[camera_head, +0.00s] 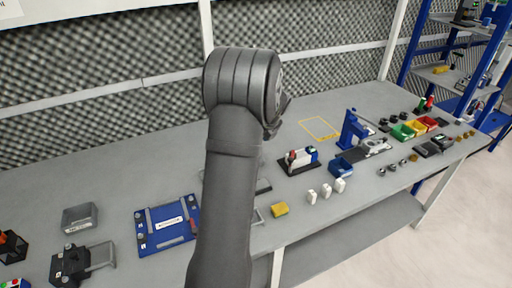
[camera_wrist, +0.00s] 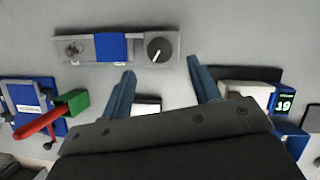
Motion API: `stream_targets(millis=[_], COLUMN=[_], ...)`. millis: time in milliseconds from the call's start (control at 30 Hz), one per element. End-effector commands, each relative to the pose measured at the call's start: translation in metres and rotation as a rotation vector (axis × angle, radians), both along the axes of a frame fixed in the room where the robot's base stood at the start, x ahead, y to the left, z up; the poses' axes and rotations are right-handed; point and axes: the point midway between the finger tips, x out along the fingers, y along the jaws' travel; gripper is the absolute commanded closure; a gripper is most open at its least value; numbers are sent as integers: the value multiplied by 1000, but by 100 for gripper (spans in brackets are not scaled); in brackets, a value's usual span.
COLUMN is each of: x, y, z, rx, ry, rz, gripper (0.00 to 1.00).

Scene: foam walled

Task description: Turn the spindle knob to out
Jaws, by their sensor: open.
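The knob (camera_wrist: 158,49) is round and black with a white pointer line, at the right end of a grey panel (camera_wrist: 110,47). The line is tilted, and I cannot read any label. The panel also carries a blue block (camera_wrist: 111,47) and a small metal part at its left end. My gripper (camera_wrist: 161,66) is open; its two blue fingers point at the panel's right end, one to each side of the knob and apart from it. In the head view my arm hides the knob and gripper.
In the wrist view, a red and green tool (camera_wrist: 55,115) lies left, and a white device with a display (camera_wrist: 284,104) stands right.

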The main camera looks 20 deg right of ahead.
Motion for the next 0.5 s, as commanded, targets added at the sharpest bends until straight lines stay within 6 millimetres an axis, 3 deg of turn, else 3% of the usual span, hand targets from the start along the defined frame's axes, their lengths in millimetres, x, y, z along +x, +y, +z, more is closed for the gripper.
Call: stream_targets(millis=[100, 300, 500], x=[-12, -28, -39], y=[-3, -8, -10], z=[30, 71, 95], rx=[-2, -2, 0], ry=[-3, -3, 0], rz=[-2, -1, 0], gripper=[44, 44, 44])
